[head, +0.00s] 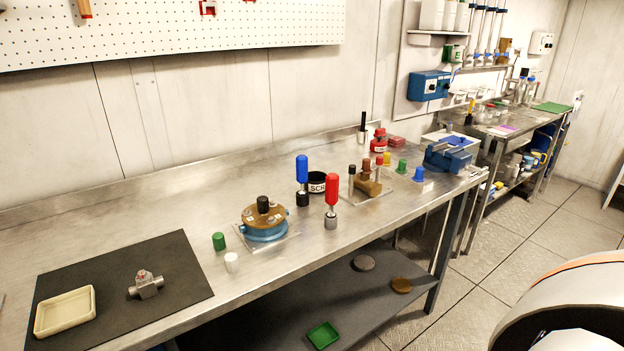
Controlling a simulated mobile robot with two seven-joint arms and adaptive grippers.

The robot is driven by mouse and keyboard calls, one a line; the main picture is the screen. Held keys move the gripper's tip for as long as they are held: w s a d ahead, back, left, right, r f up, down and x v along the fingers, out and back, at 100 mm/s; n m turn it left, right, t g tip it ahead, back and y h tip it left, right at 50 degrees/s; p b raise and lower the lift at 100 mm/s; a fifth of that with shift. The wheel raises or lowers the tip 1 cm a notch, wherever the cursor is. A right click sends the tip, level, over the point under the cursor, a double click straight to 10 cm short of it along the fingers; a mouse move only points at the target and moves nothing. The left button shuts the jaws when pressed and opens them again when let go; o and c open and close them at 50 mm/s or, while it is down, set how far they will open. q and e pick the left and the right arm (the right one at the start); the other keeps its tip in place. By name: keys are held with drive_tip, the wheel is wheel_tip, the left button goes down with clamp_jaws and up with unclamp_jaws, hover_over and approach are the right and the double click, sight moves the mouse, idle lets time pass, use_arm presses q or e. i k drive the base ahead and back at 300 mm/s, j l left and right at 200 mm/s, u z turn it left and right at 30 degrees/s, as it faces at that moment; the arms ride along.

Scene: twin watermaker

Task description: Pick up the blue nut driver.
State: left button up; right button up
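The blue nut driver (302,170) stands upright on the metal workbench, its blue handle up and its lower end in a black base (302,198). A similar red-handled driver (331,190) stands in front of it to the right, in a grey base. The black cup labelled SCR (317,183) is just behind and between them. Neither of my grippers shows in the head view. A rounded white, black and orange part at the lower right looks like my own body.
A blue and brown round fitting (264,222) stands left of the drivers. A brown valve assembly (368,178) and a blue vise (448,157) are to the right. A dark mat (190,275) holds a cream tray (65,327) and a metal fitting (145,285). The bench behind is mostly clear.

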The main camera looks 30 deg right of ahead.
sight(302, 161)
drive_tip(key=k+z, duration=0.1)
drive_tip(key=z, duration=1.2)
